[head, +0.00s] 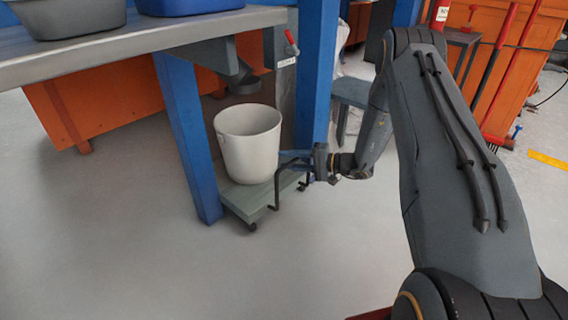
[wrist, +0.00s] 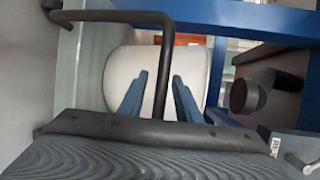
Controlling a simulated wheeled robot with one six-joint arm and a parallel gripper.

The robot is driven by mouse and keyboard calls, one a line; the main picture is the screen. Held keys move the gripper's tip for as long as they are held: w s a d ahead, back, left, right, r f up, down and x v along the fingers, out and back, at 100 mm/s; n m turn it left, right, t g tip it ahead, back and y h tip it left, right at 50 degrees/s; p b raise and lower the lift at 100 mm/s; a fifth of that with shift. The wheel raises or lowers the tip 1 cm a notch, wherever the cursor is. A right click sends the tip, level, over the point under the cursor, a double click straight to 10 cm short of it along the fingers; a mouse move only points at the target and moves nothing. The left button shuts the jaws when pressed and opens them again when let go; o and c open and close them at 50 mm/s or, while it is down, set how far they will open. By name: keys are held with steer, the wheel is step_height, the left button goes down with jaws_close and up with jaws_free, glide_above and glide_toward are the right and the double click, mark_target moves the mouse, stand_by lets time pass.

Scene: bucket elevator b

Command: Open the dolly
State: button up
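The dolly (head: 246,203) is a low grey-green platform on small dark wheels, under the table between blue posts. A white bucket (head: 250,145) stands upright on it; it also shows in the wrist view (wrist: 116,72). A dark bent bar handle (head: 277,190) rises at the dolly's near right side; in the wrist view the handle (wrist: 110,16) bends round toward me. My gripper (head: 284,158) is at the handle, right of the bucket. In the wrist view my gripper's (wrist: 159,76) two blue fingers are open, one on each side of the bar, with visible gaps.
A dark spout (head: 243,84) hangs above the bucket. The floor in front is clear.

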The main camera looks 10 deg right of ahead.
steer(key=shift+x, duration=0.8)
jaws_close()
steer(key=shift+s, duration=0.1)
